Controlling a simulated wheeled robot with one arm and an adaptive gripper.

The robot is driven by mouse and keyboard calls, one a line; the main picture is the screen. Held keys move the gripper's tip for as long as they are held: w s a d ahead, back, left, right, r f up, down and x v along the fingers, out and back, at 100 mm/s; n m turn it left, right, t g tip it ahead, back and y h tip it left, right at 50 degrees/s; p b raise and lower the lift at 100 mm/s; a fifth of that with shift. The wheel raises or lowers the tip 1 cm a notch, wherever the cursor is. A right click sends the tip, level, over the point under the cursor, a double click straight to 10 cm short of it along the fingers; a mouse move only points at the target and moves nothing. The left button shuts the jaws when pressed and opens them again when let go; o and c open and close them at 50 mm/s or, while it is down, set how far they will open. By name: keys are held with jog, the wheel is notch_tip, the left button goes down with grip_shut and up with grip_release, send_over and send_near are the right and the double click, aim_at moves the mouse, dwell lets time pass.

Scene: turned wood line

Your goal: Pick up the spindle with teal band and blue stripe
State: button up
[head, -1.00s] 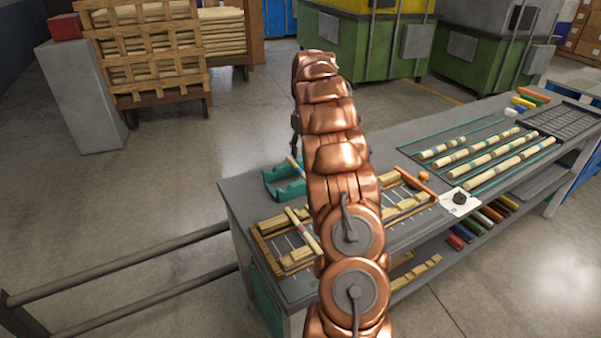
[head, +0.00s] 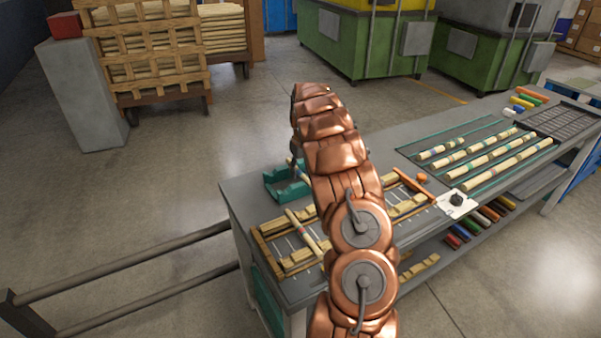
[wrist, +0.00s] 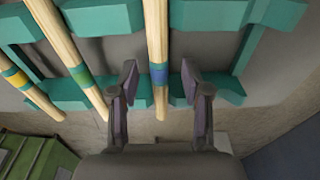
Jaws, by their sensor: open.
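In the wrist view, several pale wood spindles lie across a teal rack (wrist: 105,18). One with a blue band (wrist: 159,74) runs between the fingers of my gripper (wrist: 160,82), which is open and apart from it on both sides.
The grey bench (head: 238,192) also holds a wooden tray (head: 262,250) with pale pieces beside my arm. More banded spindles (head: 482,160) lie on teal rails at the right. A black knob on a white plate (head: 456,200) stands near the front edge.

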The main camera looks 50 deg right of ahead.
grip_shut()
jog(key=shift+r, duration=0.15)
dwell(0.4)
